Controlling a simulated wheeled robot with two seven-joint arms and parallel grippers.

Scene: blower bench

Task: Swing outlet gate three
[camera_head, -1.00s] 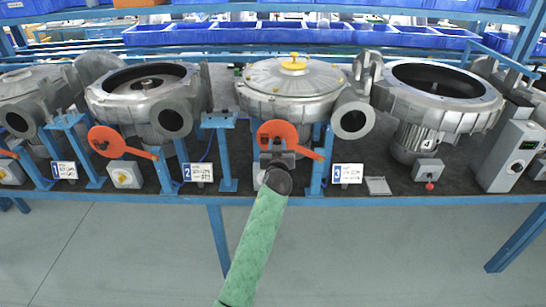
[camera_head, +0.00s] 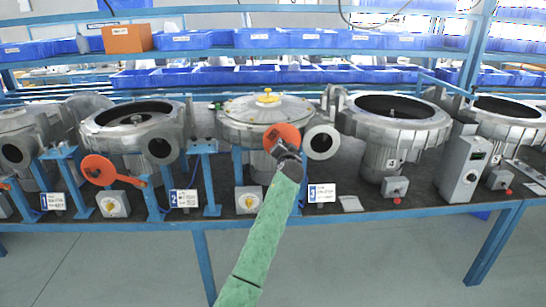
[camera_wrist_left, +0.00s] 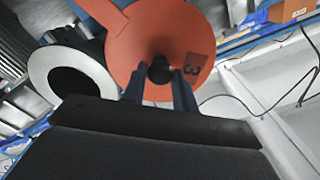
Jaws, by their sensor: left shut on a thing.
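Outlet gate three is an orange disc (camera_head: 281,133) in front of the middle blower (camera_head: 250,108), left of its round outlet (camera_head: 322,143). In the left wrist view the disc (camera_wrist_left: 150,32) carries a "3" and a black knob (camera_wrist_left: 160,71). My left gripper (camera_head: 287,153) is at the front of the disc; its fingers (camera_wrist_left: 160,82) are shut on the knob. The outlet's pale ring (camera_wrist_left: 42,72) shows beside the disc, with its dark opening uncovered. The gate's arm and pivot are mostly hidden behind my gripper. My right gripper is out of view.
The number 3 sign (camera_head: 322,193) and a yellow-knobbed switch box (camera_head: 248,200) stand along the bench front. Another orange gate (camera_head: 98,169) is further left. A grey control box (camera_head: 462,168) stands to the right. Blue bins (camera_head: 265,38) line the shelf behind.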

